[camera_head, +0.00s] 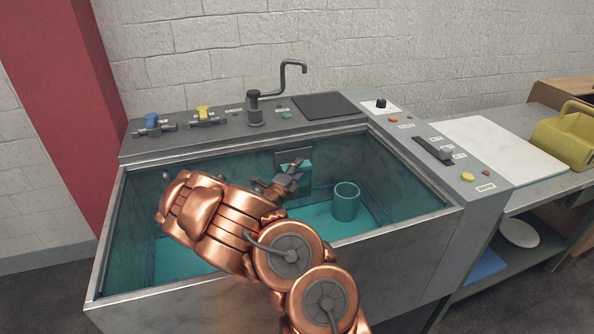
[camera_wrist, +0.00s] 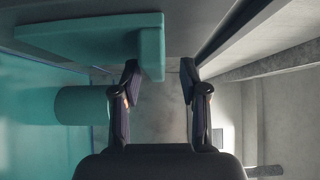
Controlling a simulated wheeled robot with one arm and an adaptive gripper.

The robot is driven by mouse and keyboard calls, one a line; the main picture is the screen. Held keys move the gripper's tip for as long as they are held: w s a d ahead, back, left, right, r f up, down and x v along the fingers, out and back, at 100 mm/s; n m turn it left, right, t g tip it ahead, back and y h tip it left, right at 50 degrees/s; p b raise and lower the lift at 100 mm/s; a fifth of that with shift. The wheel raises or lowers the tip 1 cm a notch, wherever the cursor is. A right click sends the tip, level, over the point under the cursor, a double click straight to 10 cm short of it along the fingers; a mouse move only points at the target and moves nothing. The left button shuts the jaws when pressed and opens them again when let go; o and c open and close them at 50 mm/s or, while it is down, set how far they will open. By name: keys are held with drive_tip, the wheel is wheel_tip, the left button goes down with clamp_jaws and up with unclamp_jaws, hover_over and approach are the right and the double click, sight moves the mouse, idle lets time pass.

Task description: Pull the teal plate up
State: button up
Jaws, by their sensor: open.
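The teal plate (camera_head: 304,173) is at the back wall of the basin in the head view, partly hidden by my gripper (camera_head: 295,172). In the wrist view the teal plate (camera_wrist: 90,40) is a broad slab with a raised lip at its right end. My gripper (camera_wrist: 161,78) is open there. The lip's lower end shows between the fingertips, close to the left one, which overlaps it. I cannot tell whether they touch. Nothing is held.
A teal cup (camera_head: 345,202) stands on the basin floor, right of my gripper. The steel basin rim (camera_head: 420,203) surrounds the space. A dark crank-shaped tap (camera_head: 255,108) and a blue-handled valve (camera_head: 152,121) stand on the back ledge. The basin's right floor is mostly open.

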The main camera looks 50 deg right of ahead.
drive_tip(key=v, duration=0.7)
drive_tip(key=shift+a, duration=0.2)
drive_tip(key=shift+r, duration=0.1)
idle(0.4)
